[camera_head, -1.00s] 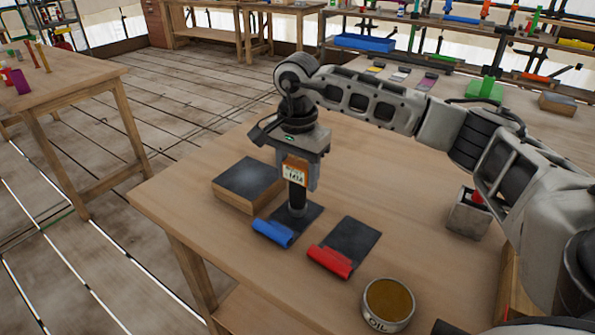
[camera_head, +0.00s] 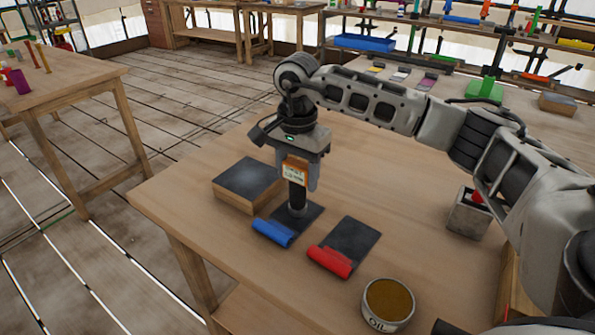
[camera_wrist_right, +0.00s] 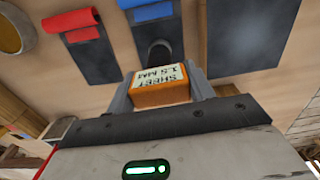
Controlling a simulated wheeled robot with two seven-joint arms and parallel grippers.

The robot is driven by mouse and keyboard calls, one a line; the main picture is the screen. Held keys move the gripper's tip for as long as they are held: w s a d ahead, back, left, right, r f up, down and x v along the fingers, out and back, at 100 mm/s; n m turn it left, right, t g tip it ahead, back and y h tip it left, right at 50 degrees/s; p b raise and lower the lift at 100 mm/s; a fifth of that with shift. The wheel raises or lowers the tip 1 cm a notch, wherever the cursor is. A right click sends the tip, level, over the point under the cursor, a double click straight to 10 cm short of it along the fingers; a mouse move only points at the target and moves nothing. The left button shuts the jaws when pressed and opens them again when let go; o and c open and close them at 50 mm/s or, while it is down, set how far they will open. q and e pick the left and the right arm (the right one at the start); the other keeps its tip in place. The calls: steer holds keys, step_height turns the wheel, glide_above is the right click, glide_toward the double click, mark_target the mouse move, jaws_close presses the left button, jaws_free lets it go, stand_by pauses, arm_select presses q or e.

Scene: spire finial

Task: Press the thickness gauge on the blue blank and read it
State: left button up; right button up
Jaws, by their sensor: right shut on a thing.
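My right gripper (camera_head: 297,178) points down over the table and is shut on the thickness gauge, an orange block with a pale label (camera_head: 294,172) and a black stem. The stem's round foot appears to rest on the dark plate of the blue blank (camera_head: 313,212), behind its blue rolled edge (camera_head: 273,232). In the right wrist view the gauge (camera_wrist_right: 160,92) sits between the fingers, its upside-down label appearing to read "SHEET 1.5 MM". The blue blank (camera_wrist_right: 163,40) lies beyond it. My left gripper is not in view.
The red blank (camera_head: 352,238) lies to the right. A dark-topped wooden block (camera_head: 249,180) stands behind left. An oil tin (camera_head: 388,303) is at the front, and a grey holder (camera_head: 467,216) is on the right. The table's left corner is clear.

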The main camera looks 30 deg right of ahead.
mark_target(298, 163)
steer(key=shift+r+p, duration=1.3)
steer(key=shift+r, duration=0.45)
steer(key=shift+r+p, duration=0.5)
steer(key=shift+r, duration=0.3)
steer(key=shift+a, duration=0.1)
